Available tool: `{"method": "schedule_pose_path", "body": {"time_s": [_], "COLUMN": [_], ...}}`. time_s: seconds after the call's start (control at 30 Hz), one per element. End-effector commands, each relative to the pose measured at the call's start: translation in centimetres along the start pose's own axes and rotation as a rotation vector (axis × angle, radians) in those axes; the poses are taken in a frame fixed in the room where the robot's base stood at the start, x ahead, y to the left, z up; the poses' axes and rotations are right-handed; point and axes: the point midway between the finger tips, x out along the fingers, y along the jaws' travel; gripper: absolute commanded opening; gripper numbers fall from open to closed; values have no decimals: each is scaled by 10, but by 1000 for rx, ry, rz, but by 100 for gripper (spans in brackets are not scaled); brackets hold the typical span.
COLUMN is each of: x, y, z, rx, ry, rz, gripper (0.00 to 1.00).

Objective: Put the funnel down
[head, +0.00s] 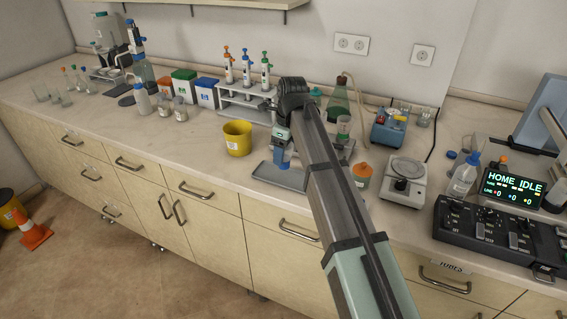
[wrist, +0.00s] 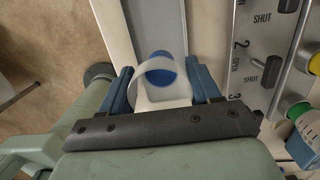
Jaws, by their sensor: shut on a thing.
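My gripper (wrist: 160,72) has its two blue fingers on either side of the funnel (wrist: 172,82). The funnel shows in the wrist view as a pale, see-through curved rim with a round blue part inside it. Its lower end cannot be made out. In the head view my gripper (head: 281,146) is low over the bench, above the grey tray (head: 290,182). The funnel there is small and mostly hidden by my arm, and I cannot tell whether it touches the tray.
A white rack (head: 243,106) with valves marked SHUT and OPEN stands close behind. A yellow bucket (head: 237,138) stands left of my gripper. An orange-lidded jar (head: 361,175) and a balance (head: 405,172) stand right. The front bench left of the bucket is clear.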

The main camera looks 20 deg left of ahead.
Motion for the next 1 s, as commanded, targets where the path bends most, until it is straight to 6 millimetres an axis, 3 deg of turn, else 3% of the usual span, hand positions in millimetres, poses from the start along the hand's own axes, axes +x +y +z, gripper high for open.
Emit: {"method": "schedule_pose_path", "body": {"time_s": [0.43, 0.87, 0.9, 1.0], "x": [41, 46, 45, 45], "y": [0, 0, 0, 0], "z": [-5, -6, -5, -5], "rx": [0, 0, 0, 0], "ry": [0, 0, 0, 0], "rz": [1, 0, 0, 0], "gripper": [31, 31, 66, 75]}}
